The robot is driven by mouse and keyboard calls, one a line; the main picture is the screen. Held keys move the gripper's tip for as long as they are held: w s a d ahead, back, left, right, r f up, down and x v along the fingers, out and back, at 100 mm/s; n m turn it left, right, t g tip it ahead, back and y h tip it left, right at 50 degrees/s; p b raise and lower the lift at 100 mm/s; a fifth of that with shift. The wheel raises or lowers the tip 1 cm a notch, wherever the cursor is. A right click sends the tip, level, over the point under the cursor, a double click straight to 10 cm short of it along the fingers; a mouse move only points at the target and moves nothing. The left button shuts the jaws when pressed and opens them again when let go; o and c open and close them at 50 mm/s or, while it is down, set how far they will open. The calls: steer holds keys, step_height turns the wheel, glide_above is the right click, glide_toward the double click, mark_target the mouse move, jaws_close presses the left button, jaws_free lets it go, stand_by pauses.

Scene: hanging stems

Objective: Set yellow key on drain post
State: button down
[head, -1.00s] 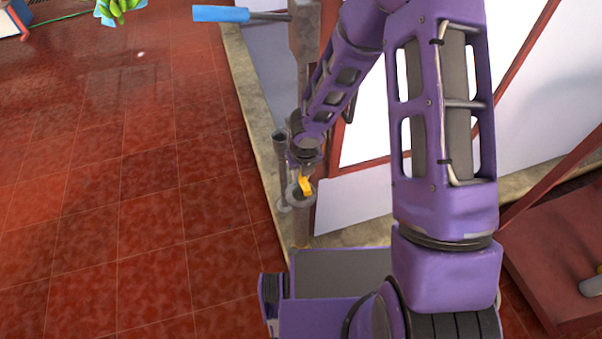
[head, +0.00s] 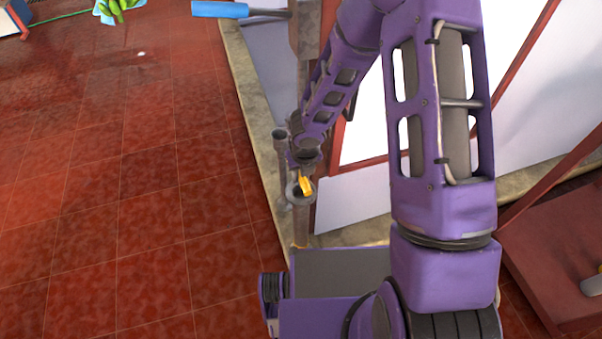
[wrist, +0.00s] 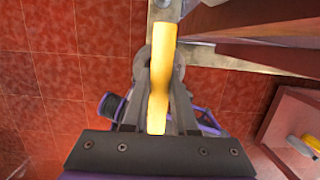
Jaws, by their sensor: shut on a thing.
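The yellow key (wrist: 160,80) is gripped in my gripper (wrist: 162,65), pointing away from the wrist, with its far end beyond the fingertips. In the head view the key (head: 306,186) shows as a small yellow piece below my wrist, in front of a grey ring-like shape. I cannot tell whether that shape is my fingers or a fitting. A grey upright pipe with a wider open top, probably the drain post (head: 281,150), stands just left of my gripper (head: 303,186). The key is not seen seated on it. The pipe's lower part is partly hidden.
A thicker post with a blue handle (head: 220,10) rises behind my arm. White wall panels (head: 350,200) and a stone kerb (head: 262,150) lie close by. A red bench (head: 560,250) is at the right. Open red tile floor (head: 130,200) is at the left.

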steer(key=shift+c, duration=1.2)
jaws_free()
steer(key=shift+r, duration=0.1)
step_height(320, 180, up, 8)
steer(key=p, duration=0.8)
steer(key=shift+r+p, duration=0.2)
steer(key=shift+p, duration=0.1)
